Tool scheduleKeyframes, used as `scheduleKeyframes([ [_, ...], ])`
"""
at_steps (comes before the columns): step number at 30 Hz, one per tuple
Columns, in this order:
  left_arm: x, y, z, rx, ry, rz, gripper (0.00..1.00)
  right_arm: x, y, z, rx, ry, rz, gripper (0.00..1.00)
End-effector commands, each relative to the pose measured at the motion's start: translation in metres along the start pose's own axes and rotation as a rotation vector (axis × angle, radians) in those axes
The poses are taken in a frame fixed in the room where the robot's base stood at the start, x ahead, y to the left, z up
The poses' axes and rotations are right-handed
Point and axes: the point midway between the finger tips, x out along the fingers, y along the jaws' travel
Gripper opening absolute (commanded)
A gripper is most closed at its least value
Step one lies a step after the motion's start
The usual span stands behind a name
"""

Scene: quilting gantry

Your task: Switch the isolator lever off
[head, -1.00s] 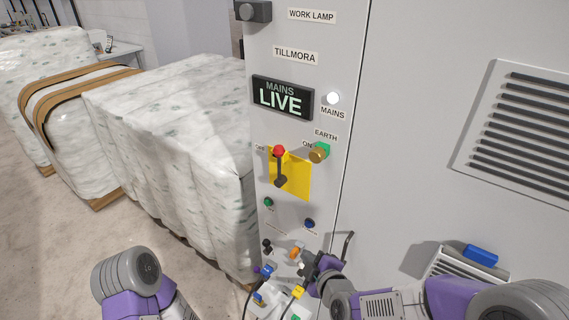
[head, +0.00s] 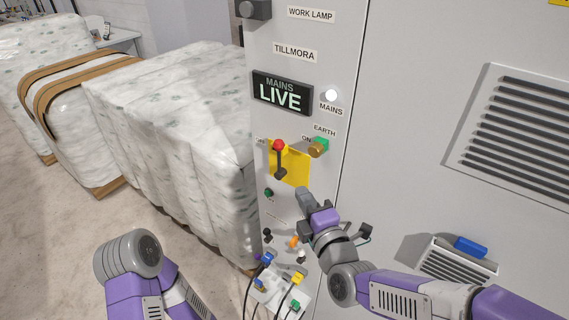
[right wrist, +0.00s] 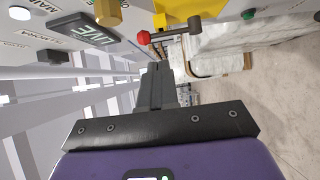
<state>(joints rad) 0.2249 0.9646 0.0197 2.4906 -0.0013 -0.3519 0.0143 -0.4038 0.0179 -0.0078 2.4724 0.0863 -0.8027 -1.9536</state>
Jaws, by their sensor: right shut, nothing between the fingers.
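The isolator lever (head: 280,161) has a red knob and a dark arm, and is mounted on a yellow plate (head: 298,167) on the grey panel. Its knob is at the top, by the OFF/ON labels; it also shows in the right wrist view (right wrist: 165,36). The sign above it (head: 282,93) reads MAINS LIVE. My right gripper (head: 301,193) is shut and empty, just below and right of the lever, apart from it; its fingers show in the right wrist view (right wrist: 155,85). My left arm shows at the lower left, but its gripper is out of view.
A green and brass earth knob (head: 318,147) sits right of the lever. Below are small knobs and sockets with coloured plugs and cables (head: 267,259). Wrapped white bales (head: 170,140) stand left of the panel. A vented grey cabinet (head: 430,130) is at right.

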Motion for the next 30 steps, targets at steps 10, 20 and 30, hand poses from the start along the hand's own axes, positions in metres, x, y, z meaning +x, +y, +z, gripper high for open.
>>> scheduleKeyframes([
  [10,-0.005,0.002,0.000,0.000,0.000,0.000,0.43,0.067,-0.001,0.000,0.000,0.000,-0.001,0.00],
  [20,-0.010,0.004,0.000,0.000,0.000,0.000,0.43,0.115,0.000,0.000,0.001,0.000,-0.001,0.00],
  [30,-0.011,0.004,0.000,0.000,0.000,0.000,0.43,0.124,-0.001,0.000,0.001,0.001,-0.001,0.00],
])
